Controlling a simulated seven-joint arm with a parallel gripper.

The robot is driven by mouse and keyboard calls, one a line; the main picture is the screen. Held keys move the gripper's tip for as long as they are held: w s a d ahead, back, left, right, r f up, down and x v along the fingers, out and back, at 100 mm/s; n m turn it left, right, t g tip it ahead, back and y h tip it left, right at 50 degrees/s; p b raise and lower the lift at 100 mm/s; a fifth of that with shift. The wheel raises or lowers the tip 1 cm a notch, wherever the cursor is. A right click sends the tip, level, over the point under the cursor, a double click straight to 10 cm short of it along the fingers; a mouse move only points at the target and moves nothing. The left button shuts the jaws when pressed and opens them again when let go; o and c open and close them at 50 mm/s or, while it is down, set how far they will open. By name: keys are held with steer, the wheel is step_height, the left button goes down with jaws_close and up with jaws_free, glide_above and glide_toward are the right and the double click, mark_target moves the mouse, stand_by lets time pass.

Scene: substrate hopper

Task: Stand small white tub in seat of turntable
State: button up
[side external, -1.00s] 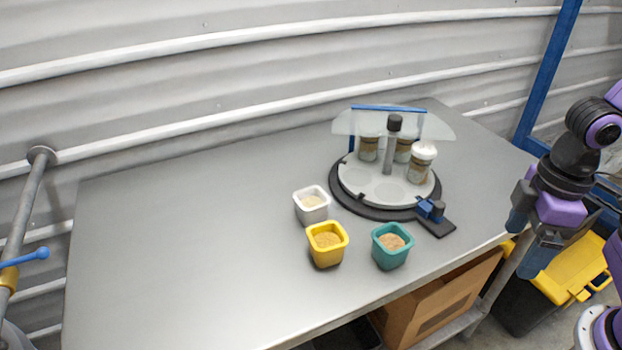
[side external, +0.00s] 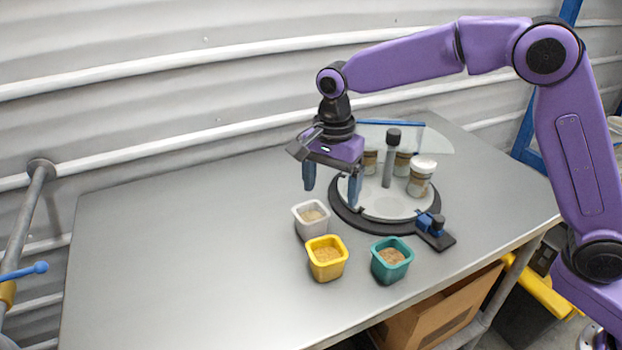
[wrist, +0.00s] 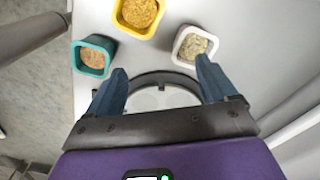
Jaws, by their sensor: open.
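The small white tub (side external: 311,219) stands upright on the table, left of the turntable, with pale grainy stuff inside. It also shows in the wrist view (wrist: 194,46), near the tip of the right-hand finger. The turntable (side external: 384,203) has a pale disc with a dark rim, a centre post and several lidded jars at its back. In the wrist view, part of its rim (wrist: 163,77) and empty round seats show between my fingers. My gripper (side external: 332,196) is open and empty, pointing down above the white tub and the turntable's left edge.
A yellow tub (side external: 327,258) and a teal tub (side external: 391,260) stand in front of the white tub and turntable. A clear shield (side external: 430,138) with a blue top bar covers the turntable's back. A blue-black latch (side external: 434,230) sits at its front right. The table's left half is clear.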

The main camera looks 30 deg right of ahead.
mark_target(311, 212)
steer(key=w+a+f+m, duration=0.1)
steer(key=w+f+m, duration=0.2)
steer(key=w+m, duration=0.3)
steer(key=shift+w+f, duration=0.1)
steer(key=shift+f, duration=4.15)
steer(key=c, duration=0.7)
steer(key=shift+r, duration=0.1)
steer(key=shift+r, duration=2.45)
